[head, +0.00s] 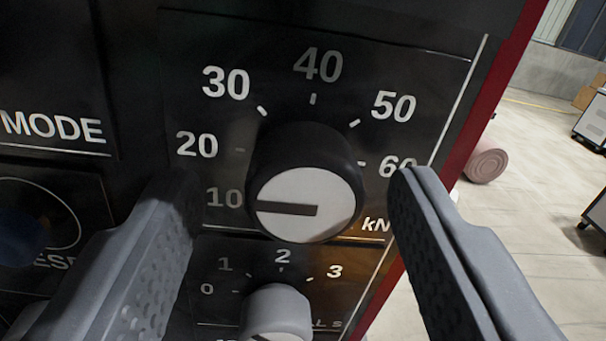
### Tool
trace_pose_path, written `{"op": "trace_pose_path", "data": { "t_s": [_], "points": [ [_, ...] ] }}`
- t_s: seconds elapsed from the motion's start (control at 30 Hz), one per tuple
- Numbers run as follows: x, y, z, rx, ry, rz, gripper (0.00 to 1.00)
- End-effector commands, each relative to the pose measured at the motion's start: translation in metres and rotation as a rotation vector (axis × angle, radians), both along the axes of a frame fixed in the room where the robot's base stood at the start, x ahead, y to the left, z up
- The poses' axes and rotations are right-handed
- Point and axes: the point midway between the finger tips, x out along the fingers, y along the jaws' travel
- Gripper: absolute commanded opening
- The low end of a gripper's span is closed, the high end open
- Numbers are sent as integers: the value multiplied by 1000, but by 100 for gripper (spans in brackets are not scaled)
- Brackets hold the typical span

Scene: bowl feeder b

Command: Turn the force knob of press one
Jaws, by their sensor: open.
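The force knob (305,203) is a black round knob with a pale face, on a dark panel (210,50) with a kN scale from 10 to 60. The dark pointer line on its face runs left, toward the 10 mark. My gripper (295,185) is open, with one grey finger on each side of the knob and a gap to it on both sides. The fingers hold nothing. Whether the fingertips reach level with the knob's sides is hard to tell.
A smaller grey knob (275,309) with a 0 to 3 scale sits just below. A MODE label and a partly hidden dial stand at left. A red panel edge (492,95) runs down the right. Beyond are open floor, a pink roll (487,165) and carts.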

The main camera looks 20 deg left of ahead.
Motion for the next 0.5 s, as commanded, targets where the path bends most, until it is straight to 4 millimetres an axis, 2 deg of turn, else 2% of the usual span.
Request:
{"op": "trace_pose_path", "data": {
  "t_s": [0.5],
  "points": [
    [6,3,0,4,3,-4,52]
  ]
}}
